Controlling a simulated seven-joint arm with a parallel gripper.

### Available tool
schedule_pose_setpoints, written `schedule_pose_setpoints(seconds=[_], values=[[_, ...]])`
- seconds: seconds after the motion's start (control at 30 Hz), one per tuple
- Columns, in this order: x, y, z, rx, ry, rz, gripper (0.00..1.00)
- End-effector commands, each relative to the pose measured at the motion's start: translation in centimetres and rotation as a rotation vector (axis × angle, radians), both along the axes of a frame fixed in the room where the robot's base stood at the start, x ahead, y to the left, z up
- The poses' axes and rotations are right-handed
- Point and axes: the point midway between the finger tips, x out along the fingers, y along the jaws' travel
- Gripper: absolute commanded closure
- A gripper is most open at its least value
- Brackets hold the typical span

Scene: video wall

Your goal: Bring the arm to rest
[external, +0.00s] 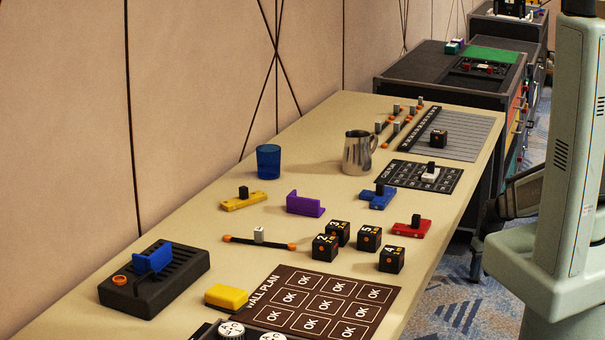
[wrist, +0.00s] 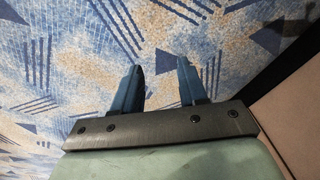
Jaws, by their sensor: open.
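My gripper (wrist: 160,82) shows in the wrist view with its two dark blue fingers apart. Nothing is between them, and the blue and beige patterned carpet lies below. In the external view my arm's pale green links stand at the right edge, beside the table (external: 262,212). My gripper cannot be made out clearly there. A dark part of my arm shows near the table's right edge.
The table holds a blue cup (external: 268,161), a metal pitcher (external: 357,153), several black numbered cubes (external: 392,259), a brown plan board (external: 318,300), a black dock (external: 155,280) and coloured blocks. Dark carts (external: 450,75) stand behind. A beige surface (wrist: 285,115) borders the wrist view's right side.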

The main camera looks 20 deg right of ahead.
Motion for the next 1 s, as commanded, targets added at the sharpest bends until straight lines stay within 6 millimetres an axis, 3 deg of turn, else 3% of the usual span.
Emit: schedule_pose_setpoints(seconds=[0.03, 0.3, 0.6, 0.8, 1.0], values=[[-2.6, 1.7, -0.9, 0.008, 0.048, 0.016, 0.58], [-14.4, 7.8, -4.4, 0.026, 0.298, 0.075, 0.58], [-26.9, 11.6, -5.4, 0.006, 0.556, 0.134, 0.58], [-31.5, 12.4, -5.1, -0.014, 0.654, 0.156, 0.58], [-31.6, 12.4, -5.1, -0.015, 0.657, 0.156, 0.58]])
